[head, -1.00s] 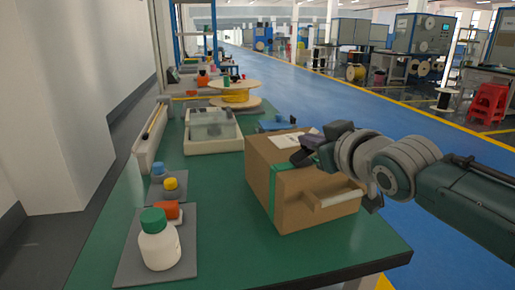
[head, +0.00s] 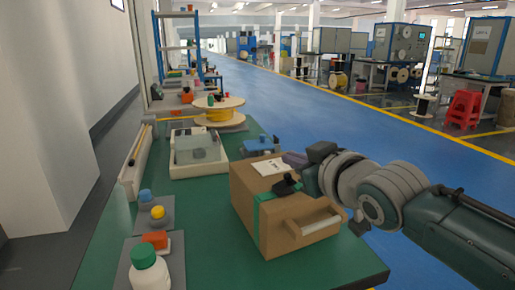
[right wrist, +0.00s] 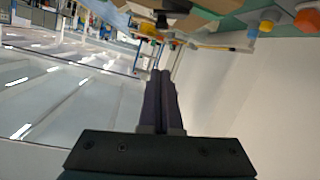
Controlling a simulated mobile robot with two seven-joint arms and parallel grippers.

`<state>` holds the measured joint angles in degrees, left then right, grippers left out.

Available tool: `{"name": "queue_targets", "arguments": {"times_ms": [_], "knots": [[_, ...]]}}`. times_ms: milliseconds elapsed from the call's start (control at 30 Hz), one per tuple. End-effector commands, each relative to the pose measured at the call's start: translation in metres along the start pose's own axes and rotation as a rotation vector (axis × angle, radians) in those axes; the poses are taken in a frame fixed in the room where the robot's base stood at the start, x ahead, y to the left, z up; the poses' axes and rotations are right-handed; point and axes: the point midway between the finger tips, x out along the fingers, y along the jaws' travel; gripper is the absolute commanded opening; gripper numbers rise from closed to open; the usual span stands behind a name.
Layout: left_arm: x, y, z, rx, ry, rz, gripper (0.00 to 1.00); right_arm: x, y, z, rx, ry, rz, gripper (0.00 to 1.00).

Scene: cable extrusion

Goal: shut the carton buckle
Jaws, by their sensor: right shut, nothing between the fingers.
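The brown carton (head: 250,208) stands on the green table in the head view, with a green strap (head: 264,215) over its top and side. The black buckle (head: 286,185) sits on the strap at the top front edge. It is too small to tell whether it is open or shut. My right gripper (head: 293,160) is shut and empty, its purple fingers just behind and beyond the buckle, seemingly apart from it. The right wrist view also shows the closed fingers (right wrist: 160,85). My left gripper is not in view.
On the table (head: 205,265) stand a white bottle with a green cap (head: 149,272), small coloured items on grey mats, a clear-lidded box (head: 198,147) and a cable spool (head: 217,108).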

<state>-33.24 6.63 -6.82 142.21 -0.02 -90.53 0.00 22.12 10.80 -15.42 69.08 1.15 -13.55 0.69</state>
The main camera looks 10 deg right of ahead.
Motion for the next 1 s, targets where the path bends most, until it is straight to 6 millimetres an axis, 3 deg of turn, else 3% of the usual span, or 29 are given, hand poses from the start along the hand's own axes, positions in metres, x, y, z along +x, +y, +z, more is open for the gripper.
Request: {"name": "queue_targets", "arguments": {"times_ms": [200, 400, 900, 1000], "knots": [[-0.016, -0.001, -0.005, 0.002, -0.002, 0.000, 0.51, -0.042, 0.000, -0.001, -0.001, 0.000, 0.000, 0.00], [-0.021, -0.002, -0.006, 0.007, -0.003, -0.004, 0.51, -0.066, -0.001, 0.000, 0.000, 0.001, 0.000, 0.00], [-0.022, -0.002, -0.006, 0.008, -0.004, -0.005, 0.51, -0.074, -0.002, 0.000, 0.001, -0.004, 0.000, 0.00], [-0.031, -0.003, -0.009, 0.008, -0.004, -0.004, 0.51, -0.086, -0.006, 0.003, 0.013, -0.056, -0.008, 0.00]]}}
